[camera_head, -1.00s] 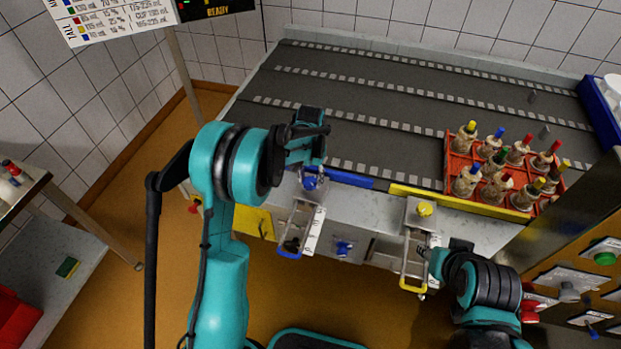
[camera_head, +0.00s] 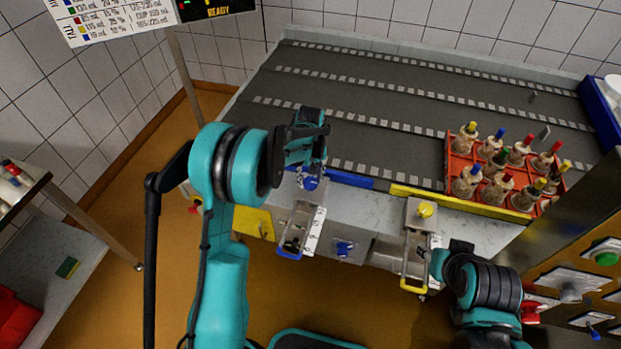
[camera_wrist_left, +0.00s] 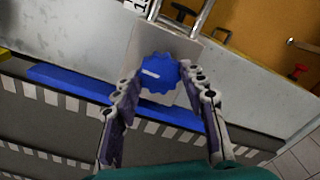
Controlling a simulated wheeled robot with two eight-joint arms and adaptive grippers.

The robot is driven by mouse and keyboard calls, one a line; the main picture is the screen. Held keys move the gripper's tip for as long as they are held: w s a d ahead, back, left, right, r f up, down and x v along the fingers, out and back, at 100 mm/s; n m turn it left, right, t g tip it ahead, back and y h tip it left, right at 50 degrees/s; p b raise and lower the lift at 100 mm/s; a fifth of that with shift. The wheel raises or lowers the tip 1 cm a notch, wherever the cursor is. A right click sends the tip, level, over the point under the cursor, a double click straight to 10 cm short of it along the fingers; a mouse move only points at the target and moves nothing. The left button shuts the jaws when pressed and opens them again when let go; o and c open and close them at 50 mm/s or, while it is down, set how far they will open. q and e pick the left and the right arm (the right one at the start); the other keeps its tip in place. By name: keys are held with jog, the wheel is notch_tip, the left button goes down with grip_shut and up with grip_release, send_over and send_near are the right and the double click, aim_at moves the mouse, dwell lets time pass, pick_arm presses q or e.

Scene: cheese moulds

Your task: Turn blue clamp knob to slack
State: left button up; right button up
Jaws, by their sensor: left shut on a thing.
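The blue clamp knob (camera_wrist_left: 159,73) is round and scalloped, with a white mark, on a pale plate of the blue clamp. In the left wrist view it sits between the two fingers of my left gripper (camera_wrist_left: 160,82), which is shut on it. In the head view the knob (camera_head: 310,183) shows just below my left gripper (camera_head: 309,172). The clamp's slide and blue-handled frame (camera_head: 290,254) reach towards the front. My right gripper (camera_head: 434,262) is near the yellow clamp's frame; its fingers are too hidden to tell.
The yellow clamp (camera_head: 425,209) stands to the right on the same ledge. An orange crate (camera_head: 447,165) of bottles with coloured caps is on the conveyor at right. A blue bar (camera_head: 350,180) and a yellow bar (camera_head: 425,198) run along the conveyor edge. A control panel (camera_head: 570,255) is at far right.

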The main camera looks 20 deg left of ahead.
aim_at(310, 182)
dwell(0.4)
pick_arm(q)
jog(key=o, duration=1.2)
jog(key=shift+c, duration=0.2)
notch_tip(310, 182, up, 12)
